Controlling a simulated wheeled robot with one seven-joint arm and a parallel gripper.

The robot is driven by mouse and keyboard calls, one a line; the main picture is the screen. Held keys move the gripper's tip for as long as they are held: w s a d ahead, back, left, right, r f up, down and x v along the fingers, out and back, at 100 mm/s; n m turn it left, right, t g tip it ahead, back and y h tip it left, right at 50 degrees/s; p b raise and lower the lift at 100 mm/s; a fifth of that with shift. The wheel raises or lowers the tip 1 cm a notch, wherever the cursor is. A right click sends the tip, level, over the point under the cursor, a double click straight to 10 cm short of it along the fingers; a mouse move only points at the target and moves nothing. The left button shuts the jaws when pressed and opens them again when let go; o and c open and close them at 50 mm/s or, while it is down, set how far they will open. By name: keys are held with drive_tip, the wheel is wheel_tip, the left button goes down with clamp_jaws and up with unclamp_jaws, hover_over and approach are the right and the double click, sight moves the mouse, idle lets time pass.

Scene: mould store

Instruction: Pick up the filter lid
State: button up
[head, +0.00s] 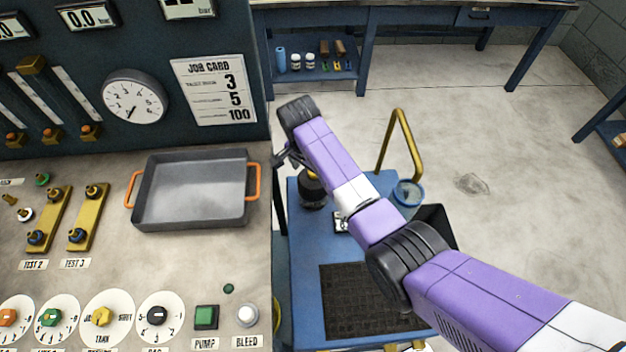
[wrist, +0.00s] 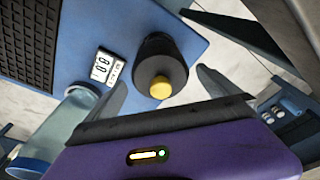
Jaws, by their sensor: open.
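A dark round piece with a yellow knob, which I take for the filter lid (wrist: 160,86), stands on the blue cart in the wrist view. In the head view it (head: 313,191) is at the cart's far left, partly hidden by my arm. My gripper (wrist: 163,78) is open, with one finger on each side of the knob in the picture. The fingers hold nothing, and I cannot tell how far above the knob they are. In the head view my gripper (head: 284,155) is small and dark, near the cart's far left corner.
The blue cart (head: 303,262) also carries a black ribbed mat (head: 352,298), a small digital display (wrist: 105,66) and a clear jar with a blue rim (wrist: 70,120). A brass handle rises at its far right. The bench with a grey tray (head: 195,190) stands left.

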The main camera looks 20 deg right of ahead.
sight(313, 178)
drive_tip(key=f, duration=0.3)
drive_tip(key=shift+w+d+f, duration=0.1)
drive_tip(key=shift+w+d, duration=0.05)
drive_tip(key=shift+d, duration=0.15)
drive_tip(key=c, duration=1.6)
drive_tip(key=shift+o, duration=0.2)
wheel_tip(313, 178, up, 20)
drive_tip(key=p, duration=0.1)
drive_tip(key=shift+p, duration=0.3)
